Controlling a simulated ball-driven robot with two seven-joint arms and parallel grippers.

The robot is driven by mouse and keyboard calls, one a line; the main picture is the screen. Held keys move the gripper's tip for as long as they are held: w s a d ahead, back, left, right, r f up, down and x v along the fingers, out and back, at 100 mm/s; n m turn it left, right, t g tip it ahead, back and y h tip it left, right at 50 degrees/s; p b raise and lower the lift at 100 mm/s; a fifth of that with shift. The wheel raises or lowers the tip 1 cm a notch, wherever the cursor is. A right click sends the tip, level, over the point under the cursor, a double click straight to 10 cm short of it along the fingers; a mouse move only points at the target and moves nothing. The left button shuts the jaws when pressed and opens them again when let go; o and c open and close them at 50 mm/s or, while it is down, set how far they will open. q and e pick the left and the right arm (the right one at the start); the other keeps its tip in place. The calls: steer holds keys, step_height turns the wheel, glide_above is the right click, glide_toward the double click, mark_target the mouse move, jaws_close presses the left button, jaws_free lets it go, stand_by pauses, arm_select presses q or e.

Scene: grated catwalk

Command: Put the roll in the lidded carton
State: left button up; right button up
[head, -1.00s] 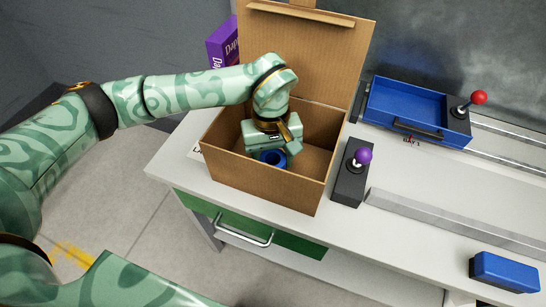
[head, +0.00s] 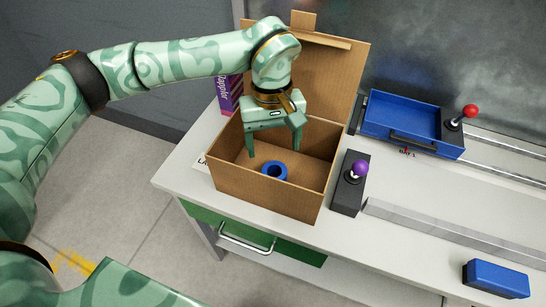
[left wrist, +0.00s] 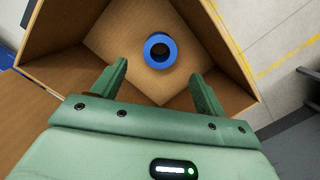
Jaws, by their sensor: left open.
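The blue roll (head: 274,171) stands with its hole facing up on the floor of the open brown carton (head: 265,199). The carton's lid (head: 328,75) is raised and leans back. My left gripper (head: 273,152) is open and empty above the roll, with its fingers at the height of the carton's opening. In the left wrist view the roll (left wrist: 160,50) lies beyond the two spread fingertips (left wrist: 161,82), touching neither. My right gripper is not in view.
A joystick box with a purple knob (head: 359,168) stands just right of the carton. A blue tray (head: 405,119) on rails with a red-knobbed lever (head: 469,111) is at the back right. A purple box (head: 230,92) stands behind the carton. A blue block (head: 496,279) lies at the front right.

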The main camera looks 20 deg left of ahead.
arm_select(q)
steer(key=shift+w+a+r, duration=0.1)
steer(key=shift+r, duration=0.7)
steer(key=shift+w+a+r, duration=0.1)
steer(key=shift+r, duration=0.65)
